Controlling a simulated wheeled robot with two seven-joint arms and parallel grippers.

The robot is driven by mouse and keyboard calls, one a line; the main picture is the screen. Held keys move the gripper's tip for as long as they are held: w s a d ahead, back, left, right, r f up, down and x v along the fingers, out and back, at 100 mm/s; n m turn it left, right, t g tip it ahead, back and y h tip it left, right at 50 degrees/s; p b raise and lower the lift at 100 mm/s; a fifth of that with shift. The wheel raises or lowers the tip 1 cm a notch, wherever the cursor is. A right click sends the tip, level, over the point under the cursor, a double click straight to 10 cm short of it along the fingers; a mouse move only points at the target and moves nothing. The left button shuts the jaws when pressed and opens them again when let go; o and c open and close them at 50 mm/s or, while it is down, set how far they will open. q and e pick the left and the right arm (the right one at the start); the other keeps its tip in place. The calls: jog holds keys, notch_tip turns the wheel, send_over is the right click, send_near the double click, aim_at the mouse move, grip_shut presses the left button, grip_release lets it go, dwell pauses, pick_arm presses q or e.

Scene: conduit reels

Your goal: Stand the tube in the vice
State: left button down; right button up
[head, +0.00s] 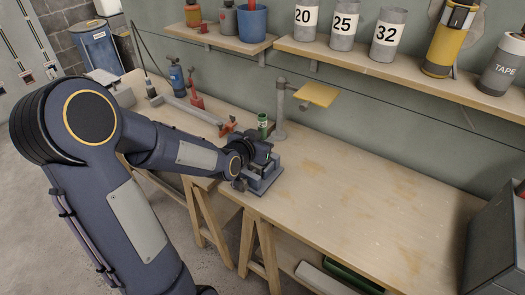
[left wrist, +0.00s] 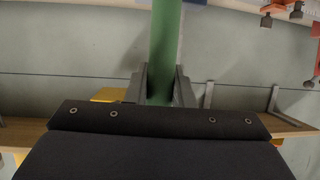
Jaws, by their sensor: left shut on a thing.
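The green tube (head: 262,122) shows its upper end just above my left gripper (head: 257,146) in the head view and looks roughly upright. In the left wrist view my left gripper (left wrist: 163,85) is shut on the green tube (left wrist: 166,40), with one grey finger on each side of it. The grey vice (head: 264,183) stands at the workbench's front edge, right below my left gripper, which hides part of it. The tube's lower end is hidden, so I cannot tell whether it is in the vice jaws. My right gripper is not in view.
A grey post with a yellow plate (head: 317,94) stands just behind the vice. A shelf (head: 400,75) with numbered cans hangs above.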

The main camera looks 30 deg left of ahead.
pick_arm(q)
jog(key=f, duration=0.1)
jog(key=w+f, duration=0.1)
jog(key=f, duration=0.1)
jog(key=a+f, duration=0.1)
jog(key=f, duration=0.1)
jog(key=shift+w, duration=0.15)
jog(key=shift+r, duration=0.1)
jog(key=shift+f+b, duration=0.3)
jog(key=shift+b, duration=0.15)
jog(key=c, duration=1.3)
grip_release()
jog(key=shift+r, duration=0.1)
jog(key=shift+o, duration=0.2)
